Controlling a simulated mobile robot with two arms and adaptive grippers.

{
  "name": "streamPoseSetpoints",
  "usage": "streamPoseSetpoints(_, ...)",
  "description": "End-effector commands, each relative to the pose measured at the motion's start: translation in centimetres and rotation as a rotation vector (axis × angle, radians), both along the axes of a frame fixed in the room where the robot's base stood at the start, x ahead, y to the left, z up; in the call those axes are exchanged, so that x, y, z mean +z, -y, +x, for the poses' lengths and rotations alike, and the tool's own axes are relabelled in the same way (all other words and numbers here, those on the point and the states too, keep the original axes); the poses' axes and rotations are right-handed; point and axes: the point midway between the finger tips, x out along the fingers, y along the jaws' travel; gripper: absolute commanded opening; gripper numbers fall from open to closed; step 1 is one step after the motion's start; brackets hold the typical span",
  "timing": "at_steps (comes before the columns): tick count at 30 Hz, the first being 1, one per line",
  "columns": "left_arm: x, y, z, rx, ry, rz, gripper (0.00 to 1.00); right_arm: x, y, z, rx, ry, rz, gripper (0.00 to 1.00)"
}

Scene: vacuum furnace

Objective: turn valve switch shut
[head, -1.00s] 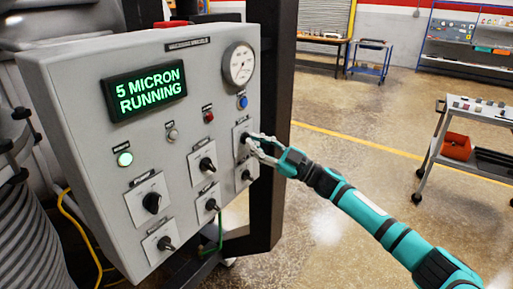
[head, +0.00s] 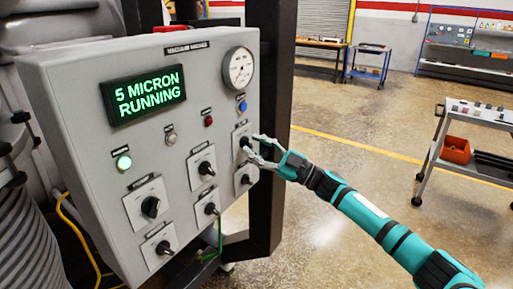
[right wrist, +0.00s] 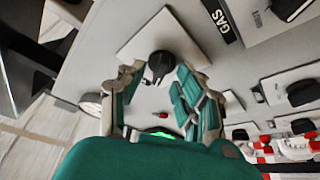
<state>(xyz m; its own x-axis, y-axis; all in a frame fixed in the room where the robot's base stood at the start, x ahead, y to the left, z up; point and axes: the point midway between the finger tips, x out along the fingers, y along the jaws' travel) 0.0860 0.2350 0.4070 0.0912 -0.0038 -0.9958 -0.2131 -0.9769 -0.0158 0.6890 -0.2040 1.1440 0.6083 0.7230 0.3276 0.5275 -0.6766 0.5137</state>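The grey control panel (head: 95,75) carries several black rotary switches on pale square plates. The switch at my right gripper is the upper one in the right-hand column, with a black knob (head: 244,142); I cannot read its label. My right gripper (head: 256,147) is in front of this knob, with its fingers apart. In the right wrist view the black knob (right wrist: 160,66) on its white plate (right wrist: 182,38) lies between and just beyond the open fingertips (right wrist: 158,82). I cannot tell whether a fingertip touches it. My left gripper is not in view.
The panel's green display (head: 146,95) reads "5 MICRON RUNNING". A round gauge (head: 238,67) and a blue button (head: 243,106) are above the switch. Another switch (head: 245,179) sits close below. A dark post (head: 270,100) stands behind the panel.

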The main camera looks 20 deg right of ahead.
Motion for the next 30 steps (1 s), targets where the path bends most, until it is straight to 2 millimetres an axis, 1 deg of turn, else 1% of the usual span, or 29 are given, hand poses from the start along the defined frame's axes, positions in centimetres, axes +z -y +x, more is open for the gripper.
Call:
streamPoseSetpoints(4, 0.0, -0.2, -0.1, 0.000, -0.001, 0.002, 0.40, -0.2, 0.3, -0.2, 0.000, -0.001, 0.001, 0.34)
streamPoseSetpoints(7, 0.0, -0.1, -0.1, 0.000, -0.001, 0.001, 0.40, -0.6, 1.1, -0.9, -0.001, -0.001, -0.001, 0.34)
streamPoseSetpoints(18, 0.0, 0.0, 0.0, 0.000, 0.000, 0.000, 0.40, -3.1, 6.6, -5.5, -0.002, -0.003, -0.002, 0.34)
streamPoseSetpoints(21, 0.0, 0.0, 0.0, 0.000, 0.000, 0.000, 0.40, -3.6, 7.6, -6.4, -0.001, -0.003, -0.001, 0.34)
streamPoseSetpoints(25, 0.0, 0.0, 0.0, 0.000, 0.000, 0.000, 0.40, -3.9, 8.4, -7.1, -0.001, -0.002, 0.000, 0.34)
streamPoseSetpoints(30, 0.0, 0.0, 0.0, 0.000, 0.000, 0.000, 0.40, -3.9, 8.7, -7.3, 0.001, 0.001, 0.001, 0.34)
